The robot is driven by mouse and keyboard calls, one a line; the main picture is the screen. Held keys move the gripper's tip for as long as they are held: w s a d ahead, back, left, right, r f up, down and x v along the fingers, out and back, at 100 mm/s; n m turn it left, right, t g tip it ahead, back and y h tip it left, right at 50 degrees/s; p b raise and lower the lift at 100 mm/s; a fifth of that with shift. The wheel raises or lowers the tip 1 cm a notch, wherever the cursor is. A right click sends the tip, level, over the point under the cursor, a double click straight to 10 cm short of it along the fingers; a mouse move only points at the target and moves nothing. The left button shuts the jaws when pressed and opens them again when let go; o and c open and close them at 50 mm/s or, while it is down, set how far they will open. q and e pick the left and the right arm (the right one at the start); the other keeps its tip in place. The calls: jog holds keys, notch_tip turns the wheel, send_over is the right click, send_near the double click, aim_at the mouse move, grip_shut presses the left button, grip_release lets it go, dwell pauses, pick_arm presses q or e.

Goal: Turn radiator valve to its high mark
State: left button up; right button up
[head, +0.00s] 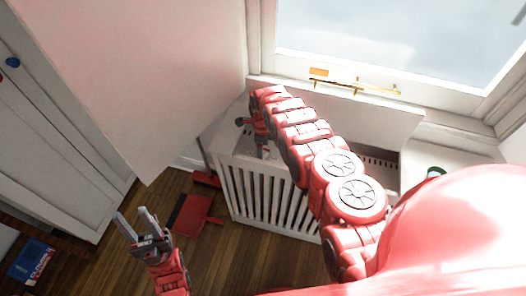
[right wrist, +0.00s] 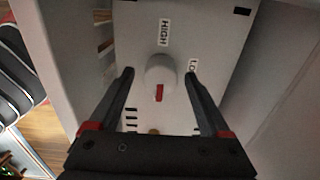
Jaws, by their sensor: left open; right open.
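The radiator valve is a pale round knob (right wrist: 161,70) with a red mark (right wrist: 159,92) on the side toward the bottom of the right wrist view. A HIGH label (right wrist: 164,32) lies above the knob, and a label reading LO, partly hidden by a finger, lies to its right (right wrist: 193,65). My right gripper (right wrist: 159,74) is open, with one finger on each side of the knob and gaps showing. In the head view my right gripper (head: 251,138) is at the radiator cover's left end, and the knob cannot be made out. My left gripper (head: 132,213) is open and empty above the floor.
The white slatted radiator cover (head: 250,190) stands below the window (head: 400,40). A red object (head: 190,215) and a blue book or box (head: 32,262) are at floor level. A white cabinet (head: 50,150) stands at left. My right arm hides part of the cover.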

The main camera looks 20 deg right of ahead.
jog(key=shift+f, duration=0.8)
jog(key=shift+r, duration=0.1)
grip_shut()
